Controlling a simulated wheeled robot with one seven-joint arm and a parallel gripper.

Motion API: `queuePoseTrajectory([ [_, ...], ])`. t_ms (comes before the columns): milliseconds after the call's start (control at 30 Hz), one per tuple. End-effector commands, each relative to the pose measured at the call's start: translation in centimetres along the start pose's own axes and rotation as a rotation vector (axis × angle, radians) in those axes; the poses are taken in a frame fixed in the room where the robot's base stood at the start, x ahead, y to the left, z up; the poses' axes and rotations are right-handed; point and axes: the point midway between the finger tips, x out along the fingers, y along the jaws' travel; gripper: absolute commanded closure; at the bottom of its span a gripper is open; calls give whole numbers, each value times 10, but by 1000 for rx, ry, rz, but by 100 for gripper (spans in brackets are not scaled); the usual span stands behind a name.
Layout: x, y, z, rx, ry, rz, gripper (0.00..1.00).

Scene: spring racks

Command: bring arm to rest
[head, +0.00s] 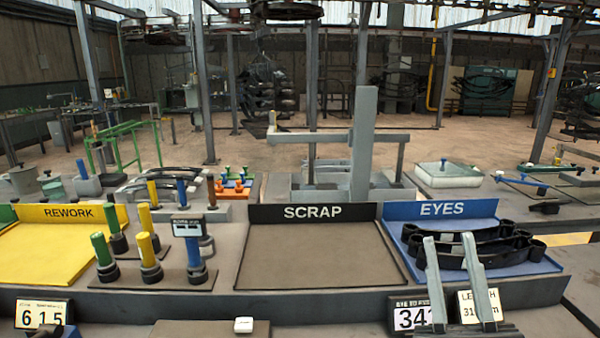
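My gripper (449,241) shows at the lower right. The fingertips overlap the blue EYES tray (441,212) in the view. Several black leaf springs (488,247) with rolled ends lie in that tray, partly hidden behind the fingers. I cannot tell whether the fingers touch them. The rest of my arm is out of view.
The SCRAP tray (312,257) is empty. The yellow REWORK tray (45,255) is at left. Upright pins with green, yellow and blue handles (147,243) stand between them. A tall grey post (363,145) rises behind. Number cards (43,314) line the front edge.

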Motion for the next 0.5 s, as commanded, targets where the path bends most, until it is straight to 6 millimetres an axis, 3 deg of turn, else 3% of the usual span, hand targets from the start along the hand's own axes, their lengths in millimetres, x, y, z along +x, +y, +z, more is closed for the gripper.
queuePoseTrajectory([
  [33, -20, 0, 5, 51, -66, 15, 71],
  [267, -106, 2, 22, 250, -343, 67, 71],
  [500, -202, 1, 18, 392, -619, 82, 71],
])
